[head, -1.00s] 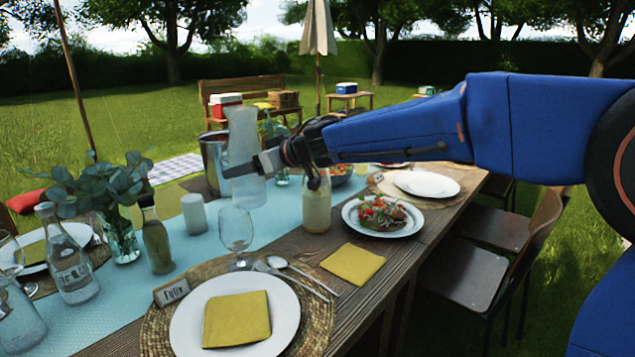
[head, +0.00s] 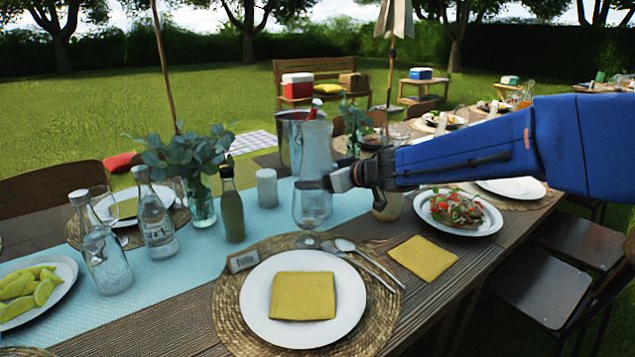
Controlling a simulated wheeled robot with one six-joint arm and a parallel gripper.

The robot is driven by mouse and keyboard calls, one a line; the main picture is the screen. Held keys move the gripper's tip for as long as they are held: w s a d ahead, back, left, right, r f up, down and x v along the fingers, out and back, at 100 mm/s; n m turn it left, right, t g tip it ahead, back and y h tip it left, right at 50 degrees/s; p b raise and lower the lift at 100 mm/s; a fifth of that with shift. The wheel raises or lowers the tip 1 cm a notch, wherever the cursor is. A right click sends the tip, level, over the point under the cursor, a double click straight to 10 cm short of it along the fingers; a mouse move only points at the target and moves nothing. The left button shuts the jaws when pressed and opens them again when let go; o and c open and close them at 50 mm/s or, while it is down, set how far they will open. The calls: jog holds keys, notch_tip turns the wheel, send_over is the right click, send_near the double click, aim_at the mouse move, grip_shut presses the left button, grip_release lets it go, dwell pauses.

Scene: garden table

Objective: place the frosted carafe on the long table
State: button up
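The frosted carafe (head: 316,150) is a tall, pale, translucent vessel, upright near the middle of the head view. My gripper (head: 318,184) reaches in from the right and is shut on its lower body. The carafe's base is hidden behind a wine glass (head: 311,208), so I cannot tell whether it touches the table. The long table (head: 160,333) is dark wood with a light blue runner (head: 141,292) along it.
A metal bucket (head: 288,146) stands just behind the carafe, and a white candle (head: 267,188) stands to its left. A salad plate (head: 478,229) lies to the right. Place settings crowd the front.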

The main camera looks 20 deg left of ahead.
jog(key=shift+f, duration=0.35)
jog(key=shift+f, duration=0.1)
jog(key=o, duration=1.8)
jog(key=shift+f, duration=0.1)
jog(key=shift+d+r, duration=0.1)
jog(key=shift+r, duration=0.1)
jog(key=v, duration=1.2)
jog(key=shift+f, duration=0.1)
